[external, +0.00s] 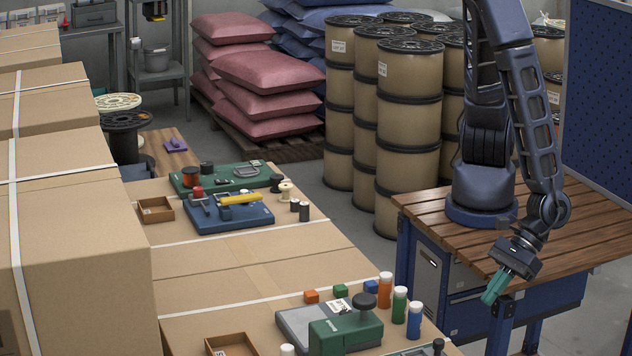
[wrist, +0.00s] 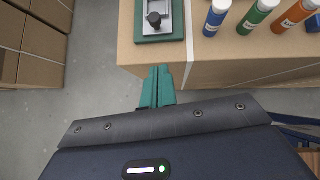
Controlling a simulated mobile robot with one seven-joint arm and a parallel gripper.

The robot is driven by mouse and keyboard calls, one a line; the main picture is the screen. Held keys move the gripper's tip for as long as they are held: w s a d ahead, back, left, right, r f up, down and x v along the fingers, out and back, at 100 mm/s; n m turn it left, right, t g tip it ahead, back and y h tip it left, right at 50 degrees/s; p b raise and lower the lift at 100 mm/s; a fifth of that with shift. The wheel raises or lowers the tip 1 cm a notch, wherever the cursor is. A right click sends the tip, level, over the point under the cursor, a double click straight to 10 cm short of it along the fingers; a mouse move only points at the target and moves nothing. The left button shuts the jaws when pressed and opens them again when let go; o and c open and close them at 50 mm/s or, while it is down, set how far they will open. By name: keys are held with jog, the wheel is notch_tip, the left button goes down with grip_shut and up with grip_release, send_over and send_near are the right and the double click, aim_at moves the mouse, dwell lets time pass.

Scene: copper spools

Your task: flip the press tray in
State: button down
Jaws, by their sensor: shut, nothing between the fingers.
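My gripper (external: 495,288) has teal fingers, pressed together and empty, hanging past the front edge of the wooden bench. In the wrist view its fingertips (wrist: 158,72) are just short of the carton edge, apart from everything. A green-and-grey press-like device (external: 345,330) with a round black knob stands on the near carton. A grey plate sticks out on its left; I cannot tell whether that plate is the press tray. In the wrist view, a green base with a grey plate and small black knob (wrist: 155,20) lies beyond the fingertips; it may be a different device.
Orange (external: 385,290), green (external: 399,306) and blue (external: 414,321) bottles stand beside the press-like device. Small orange, green and blue blocks and an open brown box (external: 230,345) are nearby. A blue tool (external: 230,213) sits farther back. Open floor separates the carton from my bench.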

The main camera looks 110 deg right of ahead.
aim_at(424, 352)
jog(key=x, duration=0.3)
jog(key=w+r+x, duration=0.1)
jog(key=x, duration=0.6)
jog(key=shift+w+a+r, duration=0.1)
jog(key=shift+w+r, duration=0.15)
jog(key=shift+w, duration=0.5)
jog(key=w, duration=1.1)
jog(key=shift+w, duration=0.85)
jog(key=shift+r, duration=0.1)
